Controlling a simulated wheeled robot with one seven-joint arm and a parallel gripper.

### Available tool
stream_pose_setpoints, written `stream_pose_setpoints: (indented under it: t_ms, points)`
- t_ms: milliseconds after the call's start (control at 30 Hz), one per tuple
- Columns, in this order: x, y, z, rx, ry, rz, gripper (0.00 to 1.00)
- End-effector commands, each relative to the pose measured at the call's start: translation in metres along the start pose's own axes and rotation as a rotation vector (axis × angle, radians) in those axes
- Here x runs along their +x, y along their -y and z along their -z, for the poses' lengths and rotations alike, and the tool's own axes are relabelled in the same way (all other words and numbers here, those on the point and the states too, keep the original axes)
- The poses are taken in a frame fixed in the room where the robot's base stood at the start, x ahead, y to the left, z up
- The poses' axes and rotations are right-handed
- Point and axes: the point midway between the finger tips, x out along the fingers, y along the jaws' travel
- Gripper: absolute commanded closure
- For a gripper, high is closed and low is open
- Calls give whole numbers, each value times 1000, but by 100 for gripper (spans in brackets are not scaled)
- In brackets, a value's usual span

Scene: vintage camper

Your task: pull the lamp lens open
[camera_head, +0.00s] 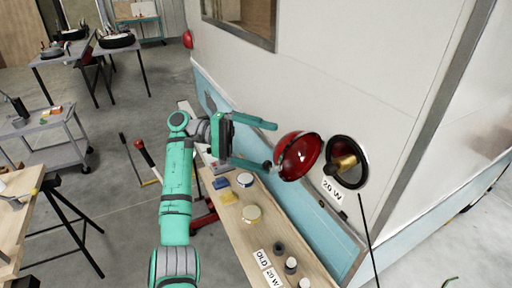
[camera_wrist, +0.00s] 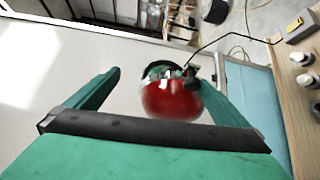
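The red lamp lens (camera_head: 298,157) is swung out to the left of the round dark-rimmed lamp housing (camera_head: 332,147) on the camper's white wall. The housing is open and a brass-coloured bulb part (camera_head: 345,163) shows inside it. My gripper (camera_head: 271,146) is open just left of the lens, its two green fingers spread apart. In the wrist view the lens (camera_wrist: 171,99) lies between the spread fingers of my gripper (camera_wrist: 155,70), nearer the right finger. I cannot tell whether that finger touches the lens or its small dark tab.
A wooden bench (camera_head: 233,227) below holds small jars, a yellow sponge and cards marked OLD and 20 W. A 20 W label (camera_head: 333,190) is on the wall under the housing. A thin dark cable or rod (camera_head: 369,235) runs in front of the wall.

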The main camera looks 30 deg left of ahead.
Motion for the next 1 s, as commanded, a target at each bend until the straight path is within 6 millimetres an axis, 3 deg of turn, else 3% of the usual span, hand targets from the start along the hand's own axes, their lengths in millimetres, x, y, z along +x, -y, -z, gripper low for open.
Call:
stream_pose_setpoints:
  t_ms: [33, 300, 333, 367, 400, 700, 1000]
  points:
    - [-15, -42, -26, 73, 13, -61, 18]
    - [-8, -57, -65, 74, 6, -61, 18]
    - [-7, -59, -70, 74, 7, -61, 26]
    - [-5, -60, -74, 74, 8, -61, 47]
    - [-2, -62, -79, 72, 11, -60, 60]
    - [15, -70, -101, 65, 30, -58, 60]
    - [16, -70, -103, 63, 31, -58, 60]
